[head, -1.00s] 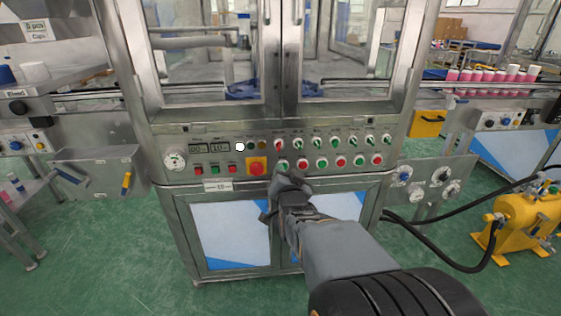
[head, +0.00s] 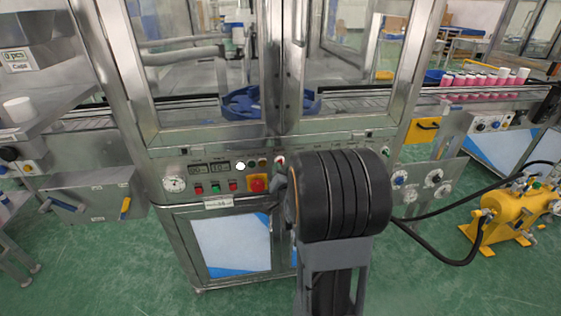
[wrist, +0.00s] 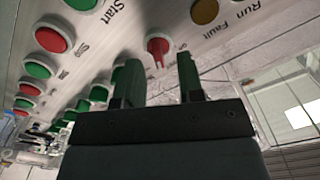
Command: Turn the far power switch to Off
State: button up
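A red rotary switch (wrist: 157,47) with a narrow pointer handle is on the sloping metal control panel in the wrist view. My gripper (wrist: 157,77) is open, its two fingertips on either side of the switch in that view, with a visible gap around it. Whether the fingers touch the panel I cannot tell. The small labels beside the switch are only partly readable.
Green and red push buttons, one red button (wrist: 50,39) among them, run along the panel in the wrist view. An amber lamp (wrist: 205,10) is at its upper right. In the head view, a red emergency button (head: 257,183) sits on a yellow plate left of my arm.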

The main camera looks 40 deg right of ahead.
jog(key=shift+x, duration=1)
jog(key=shift+d, duration=0.1)
grip_shut()
